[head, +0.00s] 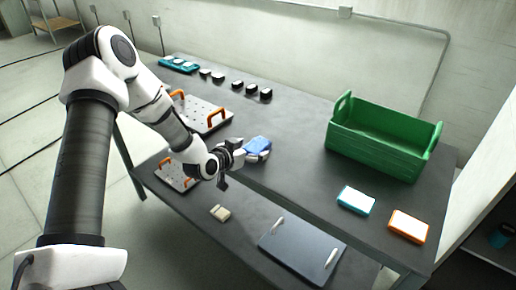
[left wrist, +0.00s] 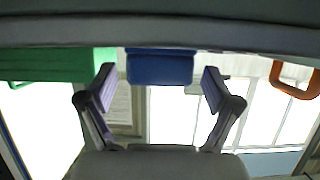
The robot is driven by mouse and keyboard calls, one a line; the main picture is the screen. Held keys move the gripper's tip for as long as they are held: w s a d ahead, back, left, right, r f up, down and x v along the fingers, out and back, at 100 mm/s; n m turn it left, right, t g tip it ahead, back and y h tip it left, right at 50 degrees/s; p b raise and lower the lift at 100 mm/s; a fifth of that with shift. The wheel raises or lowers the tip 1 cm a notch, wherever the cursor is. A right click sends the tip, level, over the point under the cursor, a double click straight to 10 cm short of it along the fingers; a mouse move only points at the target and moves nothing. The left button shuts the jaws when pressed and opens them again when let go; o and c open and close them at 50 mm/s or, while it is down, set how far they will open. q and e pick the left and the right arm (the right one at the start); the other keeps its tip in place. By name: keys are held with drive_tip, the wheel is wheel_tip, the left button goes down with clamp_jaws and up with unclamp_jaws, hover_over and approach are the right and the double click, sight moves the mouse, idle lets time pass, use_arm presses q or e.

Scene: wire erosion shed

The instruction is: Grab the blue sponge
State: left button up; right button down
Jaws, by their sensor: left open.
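The blue sponge (head: 258,144) lies near the front edge of the dark upper tabletop, left of the middle. My left gripper (head: 236,160) is just left of it and at the table's edge. In the left wrist view the blue sponge (left wrist: 160,69) shows between the two spread fingertips of the left gripper (left wrist: 158,88), with a gap visible on each side. The gripper is open and empty. I cannot tell how far the sponge is from the fingers in depth. My right gripper is in neither view.
A green crate (head: 376,155) stands to the right on the tabletop. A teal-and-white block (head: 356,200) and an orange-and-white block (head: 408,227) lie before it. A perforated plate with orange handles (head: 204,115) lies left. The lower shelf holds a grey board (head: 302,249).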

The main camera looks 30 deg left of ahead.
use_arm(q)
drive_tip(key=shift+x, duration=0.8)
drive_tip(key=shift+w+d+f, duration=0.15)
drive_tip(key=shift+w+f, duration=0.05)
drive_tip(key=shift+w, duration=0.1)
drive_tip(key=shift+w+f, duration=0.1)
drive_tip(key=shift+a, duration=0.25)
drive_tip(key=c, duration=0.4)
drive_tip(key=shift+d, duration=0.2)
drive_tip(key=c, duration=0.6)
